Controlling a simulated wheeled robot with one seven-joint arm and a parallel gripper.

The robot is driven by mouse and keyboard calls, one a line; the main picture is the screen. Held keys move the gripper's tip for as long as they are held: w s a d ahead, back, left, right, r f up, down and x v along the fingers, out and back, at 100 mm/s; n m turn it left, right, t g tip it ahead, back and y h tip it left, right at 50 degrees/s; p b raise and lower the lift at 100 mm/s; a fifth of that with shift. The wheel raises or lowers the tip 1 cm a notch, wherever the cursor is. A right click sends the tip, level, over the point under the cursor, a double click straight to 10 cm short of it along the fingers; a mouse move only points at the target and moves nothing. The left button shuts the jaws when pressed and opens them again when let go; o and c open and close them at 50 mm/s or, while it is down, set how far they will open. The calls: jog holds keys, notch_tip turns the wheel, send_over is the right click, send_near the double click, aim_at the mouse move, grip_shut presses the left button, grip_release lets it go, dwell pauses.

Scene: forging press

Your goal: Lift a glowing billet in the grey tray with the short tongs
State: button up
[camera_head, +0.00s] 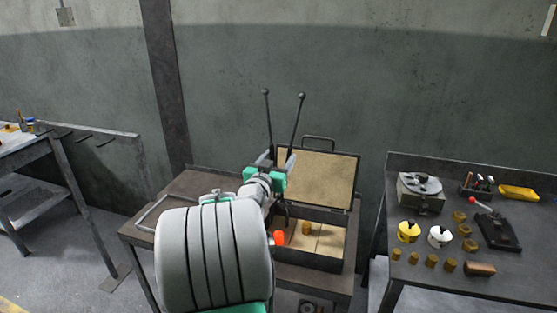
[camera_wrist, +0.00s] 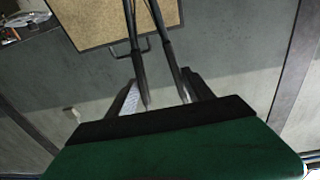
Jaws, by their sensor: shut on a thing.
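The short tongs (camera_head: 296,122) stand upright in the head view, their two dark handles with ball ends pointing up. My gripper (camera_head: 275,165) is shut on them. In the wrist view, the two dark rods of the tongs (camera_wrist: 167,45) pass between the fingers of my gripper (camera_wrist: 160,88). The tongs' lower end reaches down toward the grey tray (camera_head: 325,264), a box with a raised, tan-lined lid. A glowing orange-red billet (camera_head: 279,238) shows in the tray, partly hidden by my arm. I cannot tell whether the tongs touch it. A dull brown billet (camera_head: 306,228) stands to its right.
The raised lid (camera_head: 318,178) stands behind the tray. A metal rack (camera_head: 90,150) stands at the left.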

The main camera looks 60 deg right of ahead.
jog(key=shift+r, duration=0.2)
jog(key=n+t+y+p, duration=0.1)
jog(key=t+p, duration=0.1)
jog(key=d+f+n+t+y+p, duration=0.1)
jog(key=t+p, duration=0.1)
jog(key=p, duration=0.1)
jog(key=w+d+f+n+t+y+p, duration=0.1)
jog(key=n+p, duration=0.1)
jog(key=p, duration=0.1)
jog(key=shift+d+f+t, duration=0.1)
jog(key=shift+d+t, duration=0.15)
jog(key=shift+t, duration=0.15)
jog(key=shift+f+b, duration=0.1)
jog(key=shift+b, duration=0.2)
jog(key=shift+s+a+b, duration=0.1)
jog(key=shift+a+b, duration=0.1)
jog(key=shift+b, duration=0.3)
jog(key=shift+s+a+h+b, duration=0.25)
jog(key=shift+a+b, duration=0.2)
jog(key=shift+b, duration=0.45)
